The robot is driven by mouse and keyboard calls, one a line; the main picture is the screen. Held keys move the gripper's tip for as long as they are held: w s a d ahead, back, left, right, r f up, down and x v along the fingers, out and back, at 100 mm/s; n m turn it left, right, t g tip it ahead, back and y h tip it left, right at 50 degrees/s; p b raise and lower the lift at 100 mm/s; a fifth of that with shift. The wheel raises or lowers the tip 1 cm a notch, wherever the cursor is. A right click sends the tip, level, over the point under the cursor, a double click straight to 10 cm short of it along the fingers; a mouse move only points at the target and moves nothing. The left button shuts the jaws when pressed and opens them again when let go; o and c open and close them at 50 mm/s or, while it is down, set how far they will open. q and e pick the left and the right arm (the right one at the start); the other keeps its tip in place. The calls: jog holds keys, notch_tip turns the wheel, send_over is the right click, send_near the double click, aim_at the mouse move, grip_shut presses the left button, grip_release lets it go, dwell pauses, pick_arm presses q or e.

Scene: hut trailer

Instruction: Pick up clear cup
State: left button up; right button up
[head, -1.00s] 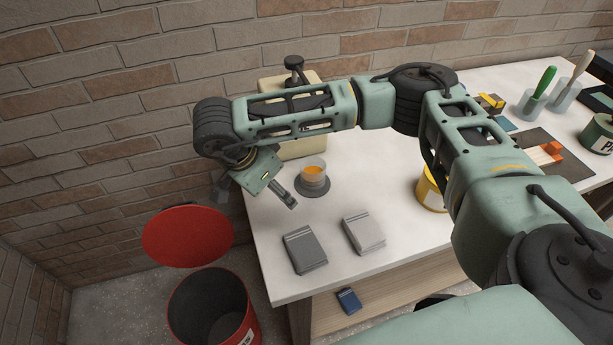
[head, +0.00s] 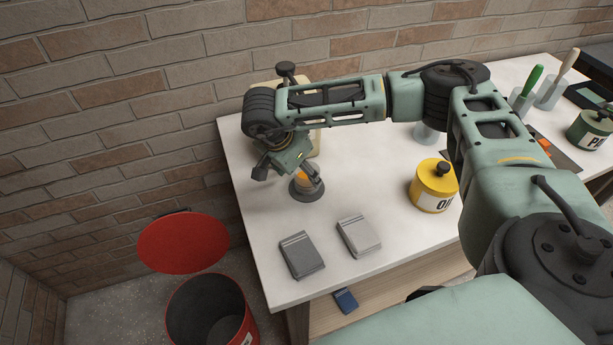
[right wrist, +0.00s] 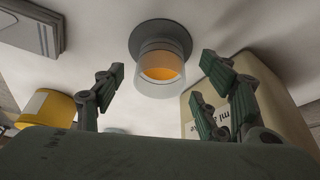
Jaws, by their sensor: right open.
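A clear cup (head: 301,178) with orange contents stands upright on a round dark base (head: 306,195) near the left end of the white table. The cup (right wrist: 160,72) also shows in the right wrist view, with the dark base (right wrist: 160,33) beyond it. My right gripper (head: 288,174) is open at the cup and partly hides it in the head view. In the right wrist view, the fingers of my right gripper (right wrist: 163,68) are spread, one on each side of the cup, with gaps between. My left gripper is not in view.
A beige container (head: 318,138) stands behind the cup, close to one finger. A yellow tin (head: 433,187) stands to the right. Two grey flat boxes (head: 301,255) (head: 359,236) lie in front. A red bin (head: 245,315) stands beyond the table's left edge.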

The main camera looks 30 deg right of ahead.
jog(key=shift+w+d+r, duration=0.1)
jog(key=shift+d+r, duration=0.05)
jog(key=shift+d, duration=0.65)
jog(key=shift+d+f+p, duration=0.1)
jog(key=shift+f+p, duration=0.35)
jog(key=shift+f, duration=0.3)
jog(key=c, duration=1.2)
jog(key=shift+o, duration=0.2)
jog(key=shift+w+r, duration=0.1)
jog(key=shift+r, duration=0.25)
